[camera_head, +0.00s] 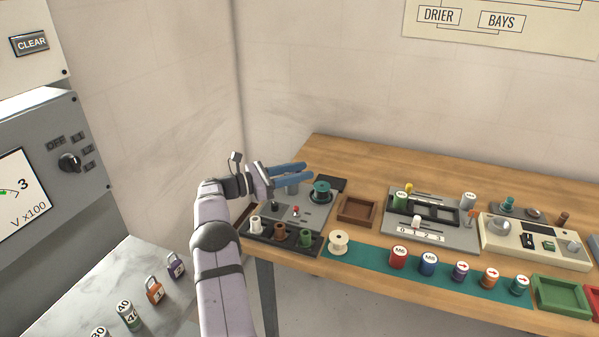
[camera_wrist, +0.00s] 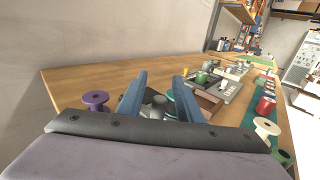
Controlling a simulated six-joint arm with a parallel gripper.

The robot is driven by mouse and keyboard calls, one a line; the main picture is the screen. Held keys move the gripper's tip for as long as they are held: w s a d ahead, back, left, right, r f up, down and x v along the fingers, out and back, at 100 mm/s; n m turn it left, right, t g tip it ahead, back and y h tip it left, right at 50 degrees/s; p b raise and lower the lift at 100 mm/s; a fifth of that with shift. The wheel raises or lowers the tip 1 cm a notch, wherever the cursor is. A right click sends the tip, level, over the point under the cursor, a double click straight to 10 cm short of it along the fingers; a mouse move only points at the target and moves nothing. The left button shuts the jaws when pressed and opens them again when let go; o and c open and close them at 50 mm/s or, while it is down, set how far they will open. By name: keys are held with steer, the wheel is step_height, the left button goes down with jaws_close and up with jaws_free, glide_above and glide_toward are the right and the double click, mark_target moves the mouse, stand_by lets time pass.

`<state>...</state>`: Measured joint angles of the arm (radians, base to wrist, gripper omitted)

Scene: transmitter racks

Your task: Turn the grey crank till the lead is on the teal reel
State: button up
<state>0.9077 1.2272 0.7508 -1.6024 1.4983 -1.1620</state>
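The teal reel (camera_head: 321,188) stands upright on a grey winding unit (camera_head: 315,212) at the table's left end. A grey round part (camera_head: 291,188), perhaps the crank, shows just below my gripper (camera_head: 308,171). My gripper's blue fingers are apart and point over the unit, left of and above the reel. In the wrist view, the grey part (camera_wrist: 158,103) and part of the teal reel (camera_wrist: 171,105) show between the open fingers. The rest of the crank is hidden. I cannot make out the lead.
A brown open box (camera_head: 357,210) lies to the right. A purple spool (camera_wrist: 95,101) stands left of my fingers. The back tabletop is clear.

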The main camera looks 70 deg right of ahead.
steer(key=b+v, duration=0.1)
steer(key=v, duration=0.6)
steer(key=shift+w, duration=0.1)
stand_by(0.4)
